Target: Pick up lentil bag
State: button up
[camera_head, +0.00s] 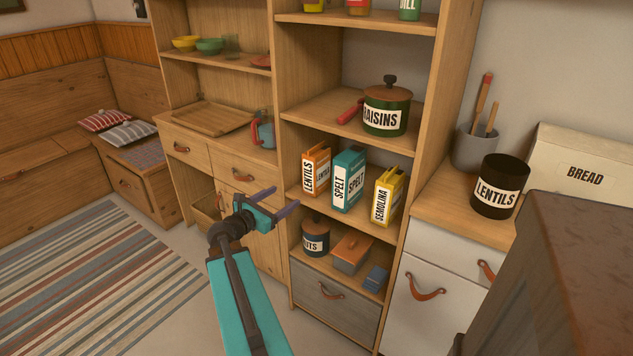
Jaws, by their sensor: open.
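The lentil bag (315,171) is an orange and white bag labelled LENTILS. It stands upright on a middle shelf of the wooden shelving unit, at the left end of a row of bags. My gripper (282,202) is open and empty, with its purple fingers pointing right. In the picture it is to the lower left of the lentil bag and apart from it.
A teal spelt bag (348,179) stands close to the right of the lentil bag, then a yellow semolina bag (386,196). A green raisins pot (386,109) is on the shelf above. A black lentils canister (499,187) stands on the right counter.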

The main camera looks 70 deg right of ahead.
jog(key=n+h, duration=0.1)
send_near(307, 173)
jog(key=d, duration=0.1)
jog(key=shift+d+f+g+b, duration=0.15)
jog(key=shift+f+g+b, duration=0.05)
jog(key=shift+g+b, duration=0.2)
jog(key=x, duration=0.7)
jog(key=shift+d, duration=0.4)
jog(key=shift+s+d, duration=0.15)
jog(key=shift+d, duration=0.2)
jog(key=shift+d, duration=0.1)
jog(key=shift+x, duration=2.5)
jog(key=shift+s+r, duration=0.15)
jog(key=shift+c, duration=0.5)
